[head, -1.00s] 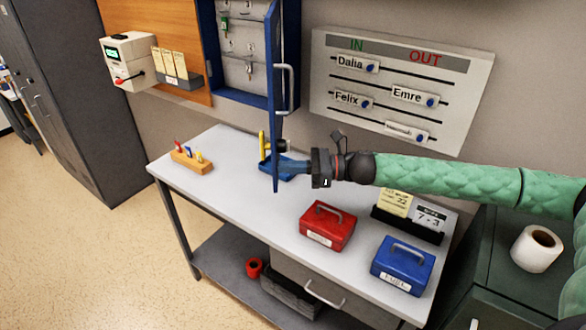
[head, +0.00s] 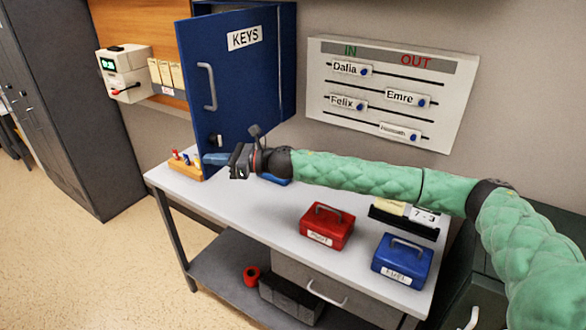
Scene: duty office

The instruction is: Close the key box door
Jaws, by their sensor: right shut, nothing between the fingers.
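The key box door (head: 245,85) is blue, with a white KEYS label and a grey handle (head: 207,87) near its left edge. It stands partly open, its outer face towards me and its hinge side at the right. It hides the inside of the key box (head: 288,60), whose right side shows behind it. My right gripper (head: 212,158) is shut and empty. Its blue fingertips are in front of the door's lower part, below the handle; I cannot tell whether they touch it. My left gripper is not in view.
The grey table (head: 262,212) below carries a red cash box (head: 327,227), a blue cash box (head: 402,262) and a wooden block (head: 185,166) with coloured items. An IN/OUT board (head: 390,92) hangs at the right. A white device (head: 123,72) is on the wall at the left.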

